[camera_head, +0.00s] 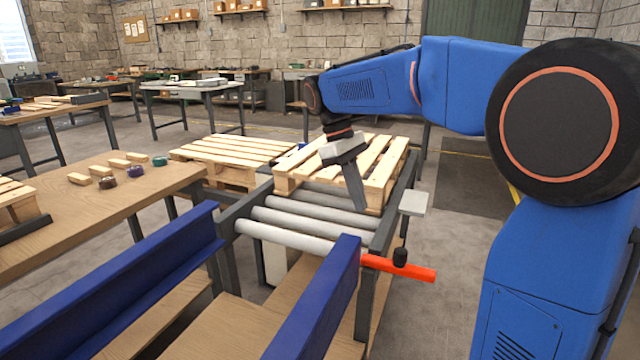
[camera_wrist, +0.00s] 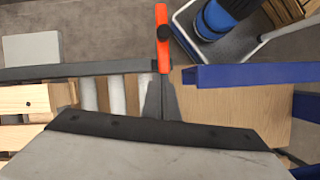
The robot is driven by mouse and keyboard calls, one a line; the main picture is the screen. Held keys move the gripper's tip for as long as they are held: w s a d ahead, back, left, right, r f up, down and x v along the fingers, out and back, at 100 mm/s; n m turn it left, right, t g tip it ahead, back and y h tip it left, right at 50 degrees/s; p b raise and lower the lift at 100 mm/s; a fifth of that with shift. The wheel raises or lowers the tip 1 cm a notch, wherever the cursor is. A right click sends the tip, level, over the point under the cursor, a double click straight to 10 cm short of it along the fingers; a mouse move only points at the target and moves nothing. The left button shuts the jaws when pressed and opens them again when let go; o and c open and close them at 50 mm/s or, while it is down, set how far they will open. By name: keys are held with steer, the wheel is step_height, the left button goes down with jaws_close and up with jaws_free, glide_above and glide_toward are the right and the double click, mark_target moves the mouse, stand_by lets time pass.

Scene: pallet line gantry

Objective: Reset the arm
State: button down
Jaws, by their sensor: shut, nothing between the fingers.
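My blue arm reaches in from the right in the head view. My gripper (camera_head: 355,193) points down over the roller conveyor (camera_head: 290,229), in front of the wooden pallet (camera_head: 388,178) that rests on the rollers. Its fingers are together with nothing between them. In the wrist view the narrow closed fingers of my gripper (camera_wrist: 162,100) show at the centre, over the rollers (camera_wrist: 117,95) and near the inner end of the orange-red bar (camera_wrist: 162,40). The pallet's slats (camera_wrist: 22,100) show at the left of the wrist view.
Blue guide rails (camera_head: 322,300) flank the conveyor's near end. The orange-red bar (camera_head: 405,268) with a black knob juts out to the right. A grey plate (camera_head: 413,203) stands beside the frame. A wooden table (camera_head: 100,215) with small parts is at left. A second pallet (camera_head: 230,155) stands behind.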

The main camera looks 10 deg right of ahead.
steer(key=s+d+f+m+t+y, duration=0.1)
steer(key=s+f+m+t, duration=0.3)
steer(key=s, duration=0.8)
steer(key=s+d+f+m+t+y, duration=0.2)
steer(key=s+d+f+m+t, duration=0.1)
steer(key=s+f, duration=0.6)
steer(key=s+m+t, duration=0.1)
steer(key=s, duration=0.3)
steer(key=shift+d+f+m, duration=0.25)
steer(key=shift+m, duration=0.05)
